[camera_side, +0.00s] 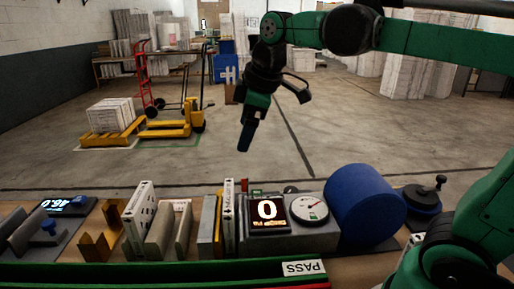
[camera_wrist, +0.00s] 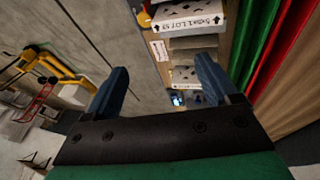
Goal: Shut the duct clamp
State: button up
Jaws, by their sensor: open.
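My gripper (camera_side: 244,138) hangs in the air above and behind the bench, well apart from everything on it. In the wrist view its two blue fingers (camera_wrist: 160,88) are spread with nothing between them. A large blue cylinder (camera_side: 364,207) lies at the right of the bench beside the gauge unit. A low dark-blue round part with a black knob (camera_side: 424,196) stands right of it. No part is clearly recognisable as the duct clamp, and I cannot tell whether a clamp is open or shut.
A grey unit with a display reading 0 (camera_side: 268,213) and a round dial (camera_side: 309,209) stands mid-bench. Upright white filter boxes (camera_side: 140,217) and slotted holders stand left of it. A green rail (camera_side: 180,272) with a PASS label runs along the front. Open floor lies behind.

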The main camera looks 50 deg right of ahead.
jog(key=w+d+f+n+g, duration=0.3)
jog(key=w+f+n+g, duration=0.1)
jog(key=w+n, duration=0.8)
jog(key=f, duration=0.5)
jog(key=f+n, duration=0.1)
jog(key=f, duration=0.5)
jog(key=f+n, duration=0.1)
jog(key=f, duration=0.4)
jog(key=shift+s+f, duration=0.3)
jog(key=shift+s, duration=0.05)
grip_shut()
jog(key=m, duration=0.4)
grip_release()
